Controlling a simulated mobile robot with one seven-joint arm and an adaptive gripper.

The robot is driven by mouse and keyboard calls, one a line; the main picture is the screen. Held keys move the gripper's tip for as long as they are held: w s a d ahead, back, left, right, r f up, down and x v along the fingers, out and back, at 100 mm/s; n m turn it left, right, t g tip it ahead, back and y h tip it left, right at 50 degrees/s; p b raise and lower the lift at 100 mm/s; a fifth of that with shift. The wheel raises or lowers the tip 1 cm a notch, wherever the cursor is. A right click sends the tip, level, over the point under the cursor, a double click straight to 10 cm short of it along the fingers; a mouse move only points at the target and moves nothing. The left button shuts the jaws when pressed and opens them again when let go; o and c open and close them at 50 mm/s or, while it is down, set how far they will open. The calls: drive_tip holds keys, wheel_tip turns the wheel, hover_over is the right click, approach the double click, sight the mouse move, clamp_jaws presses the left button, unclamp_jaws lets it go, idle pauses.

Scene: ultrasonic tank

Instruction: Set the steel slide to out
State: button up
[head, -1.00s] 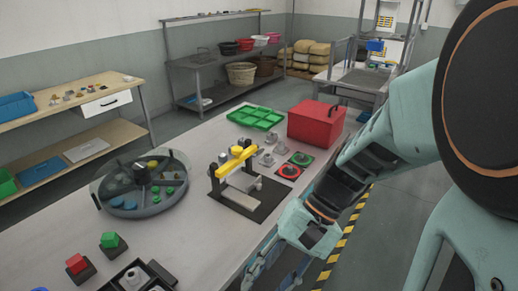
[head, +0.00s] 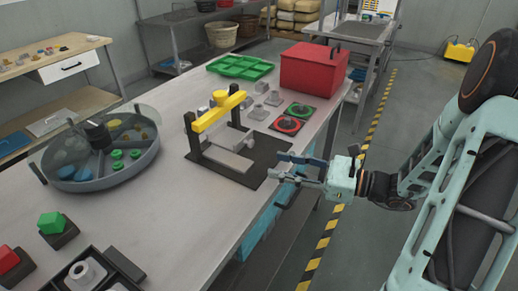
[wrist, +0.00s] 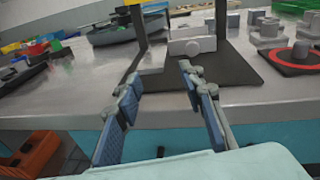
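The steel slide (head: 230,158) is a pale grey metal piece low in a fixture with a black base (head: 262,158), dark posts and a yellow bar (head: 218,113). In the wrist view, a grey block with a small round knob (wrist: 192,46) stands on the black base, ahead of my fingers. I cannot tell exactly where the slide ends and the fixture begins. My gripper (head: 284,168) is at the table's front edge, right of the fixture, pointing toward it. In the wrist view its two blue-grey fingers (wrist: 160,76) are apart with nothing between them.
A round divided tank (head: 100,155) with a clear cover stands left of the fixture. Grey metal parts (head: 265,98) and red and green ringed pads (head: 287,124) lie behind it. A red box (head: 314,70) and green tray (head: 240,67) stand farther back.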

sight(253, 143)
drive_tip(key=w+d+m+t, duration=0.3)
drive_tip(key=x, duration=0.3)
drive_tip(key=b+x, duration=0.1)
drive_tip(key=x, duration=0.6)
drive_tip(key=shift+w+a+f, duration=0.25)
drive_tip(key=shift+a+f, duration=0.1)
drive_tip(key=shift+f, duration=0.05)
clamp_jaws()
